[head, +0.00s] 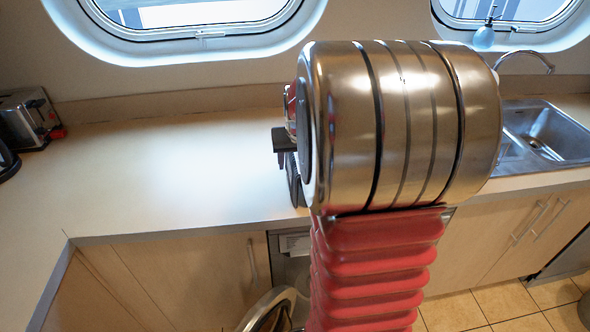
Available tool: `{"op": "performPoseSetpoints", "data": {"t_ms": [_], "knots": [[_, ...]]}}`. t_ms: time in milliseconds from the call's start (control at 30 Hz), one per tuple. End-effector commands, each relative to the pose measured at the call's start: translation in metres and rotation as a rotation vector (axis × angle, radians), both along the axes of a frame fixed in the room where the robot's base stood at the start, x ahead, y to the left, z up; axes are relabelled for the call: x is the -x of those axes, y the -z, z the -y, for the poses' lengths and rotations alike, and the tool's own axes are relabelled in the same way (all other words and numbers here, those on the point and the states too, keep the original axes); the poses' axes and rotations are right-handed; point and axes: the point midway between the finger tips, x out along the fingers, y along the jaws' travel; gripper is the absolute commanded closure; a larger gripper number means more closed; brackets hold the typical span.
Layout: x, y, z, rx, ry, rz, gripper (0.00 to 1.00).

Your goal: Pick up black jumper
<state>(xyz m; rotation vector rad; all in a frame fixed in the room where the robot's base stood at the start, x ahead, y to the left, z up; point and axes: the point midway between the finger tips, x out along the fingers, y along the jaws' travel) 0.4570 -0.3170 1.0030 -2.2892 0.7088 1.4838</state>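No black jumper can be made out in the head view. My arm, a large steel cylinder on a red ribbed sleeve, fills the middle right and hides part of the counter and wall behind it. Dark parts at the cylinder's left end, seemingly of my gripper (284,141), show over the counter. Most of that end is hidden behind the arm, so I cannot tell whether it is open or shut or holds anything.
A long worktop (165,165) is mostly clear. A toaster (28,118) stands far left, a sink (550,132) at right, a soap bottle (485,36) by the porthole. Below the worktop, an open round appliance door (270,312) juts out between the cabinets (190,275).

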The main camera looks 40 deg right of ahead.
Motion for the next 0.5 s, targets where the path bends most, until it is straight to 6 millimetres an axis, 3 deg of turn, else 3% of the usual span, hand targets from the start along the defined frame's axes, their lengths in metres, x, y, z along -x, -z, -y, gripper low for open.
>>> {"op": "performPoseSetpoints", "data": {"t_ms": [500], "knots": [[0.0001, -0.0001, 0.0001, 0.000, 0.000, 0.000, 0.80]]}}
